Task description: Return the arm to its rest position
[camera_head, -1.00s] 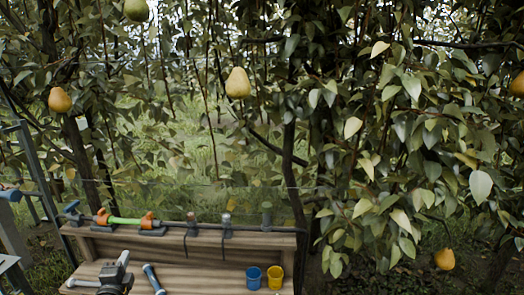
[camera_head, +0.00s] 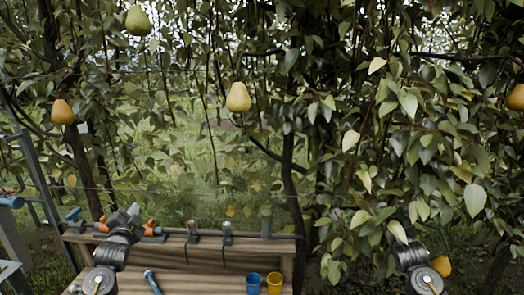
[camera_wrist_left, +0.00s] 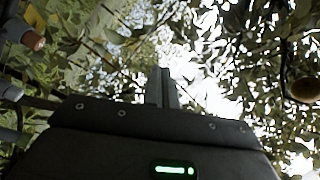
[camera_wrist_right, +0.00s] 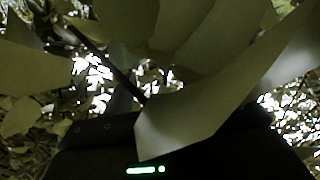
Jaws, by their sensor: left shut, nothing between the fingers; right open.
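My left gripper (camera_head: 133,212) is raised in front of the wooden bench at the lower left of the head view. Its fingers (camera_wrist_left: 161,88) are together and empty, pointing up in the left wrist view. My right arm (camera_head: 417,262) stands at the lower right of the head view, close to the foliage. Its gripper (camera_head: 409,232) is small there. In the right wrist view large leaves (camera_wrist_right: 205,95) cover its fingers. A yellow pear (camera_head: 441,265) shows just behind and right of the right arm.
A wooden bench (camera_head: 215,258) holds a blue cup (camera_head: 254,283), a yellow cup (camera_head: 274,283) and tools. Pears hang at the top left (camera_head: 138,20), left (camera_head: 62,111), middle (camera_head: 238,97) and right edge (camera_head: 516,97). Dense leaves fill the right side.

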